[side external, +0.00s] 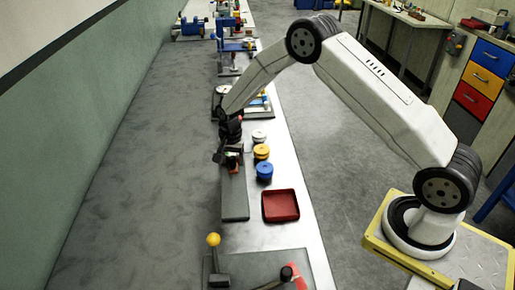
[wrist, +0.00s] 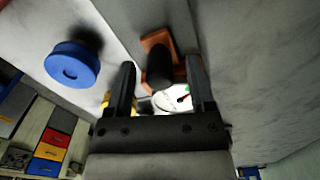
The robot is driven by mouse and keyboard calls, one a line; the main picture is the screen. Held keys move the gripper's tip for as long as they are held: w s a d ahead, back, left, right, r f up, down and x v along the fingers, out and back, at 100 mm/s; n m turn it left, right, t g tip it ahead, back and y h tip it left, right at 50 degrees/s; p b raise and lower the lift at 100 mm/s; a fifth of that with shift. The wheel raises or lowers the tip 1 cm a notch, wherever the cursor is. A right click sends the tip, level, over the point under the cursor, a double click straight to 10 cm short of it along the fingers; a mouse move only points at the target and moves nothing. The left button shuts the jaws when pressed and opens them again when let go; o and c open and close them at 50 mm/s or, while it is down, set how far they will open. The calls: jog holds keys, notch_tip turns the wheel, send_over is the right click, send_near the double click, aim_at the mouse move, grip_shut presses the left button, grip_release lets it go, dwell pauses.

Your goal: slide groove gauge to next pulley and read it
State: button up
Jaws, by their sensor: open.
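The groove gauge shows in the wrist view as an orange block (wrist: 152,40) with a black knob (wrist: 160,68) and a white dial (wrist: 172,100) with a red needle; the dial is partly hidden by my gripper. My gripper (wrist: 160,63) is open, with the knob between its fingers in this view. I cannot tell whether they touch it. In the side view, my gripper (side external: 221,156) is over the orange gauge (side external: 234,165) at the far end of a grey rail (side external: 235,200). White (side external: 258,136), yellow (side external: 261,152) and blue (side external: 264,171) pulleys line the rail's right.
A red tray (side external: 281,206) sits nearer the camera, right of the rail. A lever with a yellow ball (side external: 213,240) stands on a grey plate at the front. Other fixtures, one blue (side external: 234,52), line the far bench. The floor to the left is clear.

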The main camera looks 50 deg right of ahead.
jog(key=shift+f, duration=0.4)
grip_shut()
dwell(1.3)
